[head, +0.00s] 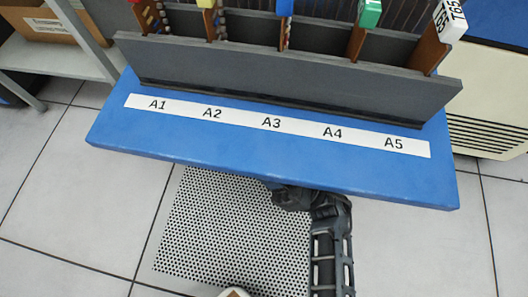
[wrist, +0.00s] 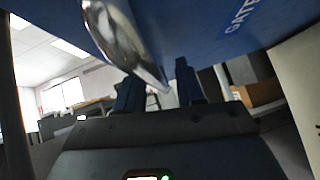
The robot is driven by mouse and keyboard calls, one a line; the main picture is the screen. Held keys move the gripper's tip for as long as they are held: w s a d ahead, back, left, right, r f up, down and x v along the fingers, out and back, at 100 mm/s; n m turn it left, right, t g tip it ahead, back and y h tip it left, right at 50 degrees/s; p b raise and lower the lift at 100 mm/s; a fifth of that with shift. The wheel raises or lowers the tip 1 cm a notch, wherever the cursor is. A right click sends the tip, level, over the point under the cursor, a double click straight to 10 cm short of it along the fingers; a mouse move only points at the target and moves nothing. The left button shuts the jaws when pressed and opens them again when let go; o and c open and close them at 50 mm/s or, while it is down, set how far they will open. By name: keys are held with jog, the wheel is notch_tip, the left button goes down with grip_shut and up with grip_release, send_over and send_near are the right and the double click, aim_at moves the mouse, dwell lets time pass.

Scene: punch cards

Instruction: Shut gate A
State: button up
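A blue board (head: 270,155) with a white strip marked A1 to A5 juts out flat in front of the card rack in the head view. In the wrist view a blue panel (wrist: 200,35) fills the top, with a label reading "GATE"; its remaining text is cut off. I take it for the same board's other face. A shiny metal handle (wrist: 125,40) runs along it towards my gripper (wrist: 160,90). My gripper's two fingers are apart, with the handle's end close to the gap; contact cannot be told. In the head view the board hides the gripper.
A grey panel (head: 285,80) stands behind the strip, with dark slots and brown dividers bearing coloured tags. Grey shelving with a cardboard box (head: 40,22) is at left, a cream vented cabinet (head: 485,105) at right. A perforated floor tile (head: 230,230) and open floor lie in front.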

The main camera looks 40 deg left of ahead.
grip_shut()
dwell(0.3)
notch_tip(320, 180, up, 14)
jog(key=m+t+p, duration=0.2)
jog(key=p, duration=0.2)
jog(key=m+t+p, duration=0.3)
jog(key=p, duration=0.2)
jog(key=m+t+p, duration=0.2)
jog(key=m+p, duration=0.1)
jog(key=p, duration=0.1)
jog(key=shift+f+p, duration=0.25)
jog(key=shift+p, duration=0.1)
jog(key=w+a+r+m+t+h+p, duration=0.35)
jog(key=w+r+m+p, duration=0.3)
jog(key=r+p, duration=0.55)
jog(key=w+a+r+m+t+h+p, duration=0.4)
jog(key=w+r+p, duration=0.3)
jog(key=r+p, duration=0.5)
jog(key=w+a+r+m+p, duration=0.2)
jog(key=w+a, duration=0.5)
jog(key=w, duration=0.4)
jog(key=shift+w+a+r+m+g+p, duration=0.2)
jog(key=shift+a+r+m+g+p, duration=0.25)
jog(key=shift+p, duration=0.6)
jog(key=shift+w+d+r, duration=0.1)
jog(key=shift+w, duration=0.05)
